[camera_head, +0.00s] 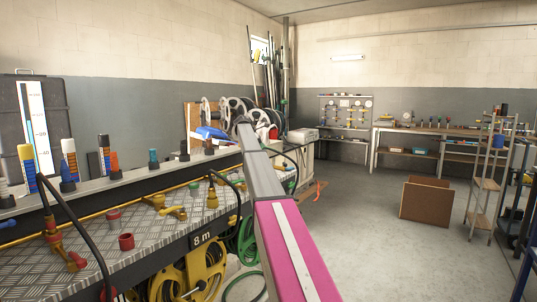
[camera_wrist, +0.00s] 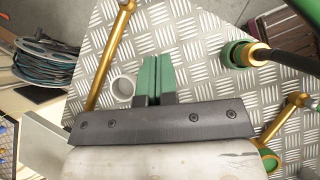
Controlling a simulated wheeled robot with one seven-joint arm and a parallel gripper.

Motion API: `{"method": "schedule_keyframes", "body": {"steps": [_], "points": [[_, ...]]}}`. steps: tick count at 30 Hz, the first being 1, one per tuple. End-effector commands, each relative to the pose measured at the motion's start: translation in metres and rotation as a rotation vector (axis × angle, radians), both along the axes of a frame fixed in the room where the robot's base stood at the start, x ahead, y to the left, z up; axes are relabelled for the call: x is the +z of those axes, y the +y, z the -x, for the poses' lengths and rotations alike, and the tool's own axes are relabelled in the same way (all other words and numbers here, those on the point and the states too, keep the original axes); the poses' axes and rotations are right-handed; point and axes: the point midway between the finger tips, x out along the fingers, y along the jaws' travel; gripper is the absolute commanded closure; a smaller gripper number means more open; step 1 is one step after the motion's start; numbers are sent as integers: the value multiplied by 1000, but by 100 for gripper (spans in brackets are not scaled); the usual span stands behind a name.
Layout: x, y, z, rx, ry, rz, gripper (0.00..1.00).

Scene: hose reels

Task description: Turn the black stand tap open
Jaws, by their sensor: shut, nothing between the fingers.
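My gripper (camera_wrist: 157,60) shows in the wrist view with its two green fingers together and nothing between them. It is above a diamond-plate bench top (camera_wrist: 195,30). A black hose (camera_wrist: 292,58) runs from a brass fitting with a green collar (camera_wrist: 237,55), right of the fingers and apart from them. A brass tap-like fitting (camera_wrist: 285,118) is at the lower right. In the head view a small black-topped piece (camera_head: 184,150) stands on the bench's back ledge; I cannot tell whether it is the black stand tap. My arm hides part of the bench's far end there.
A white ring-shaped cup (camera_wrist: 123,88) and a brass pipe (camera_wrist: 106,58) are close left of the fingers. The bench (camera_head: 150,240) carries yellow taps (camera_head: 170,208) and a hose (camera_head: 80,215). Hose reels (camera_head: 235,110) stand behind.

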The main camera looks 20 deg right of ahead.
Motion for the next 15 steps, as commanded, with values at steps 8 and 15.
{"method": "schedule_keyframes", "body": {"steps": [8,15], "points": [[-40,-31,11,-2,0,0,100],[-69,-59,19,-2,-2,1,100]]}}
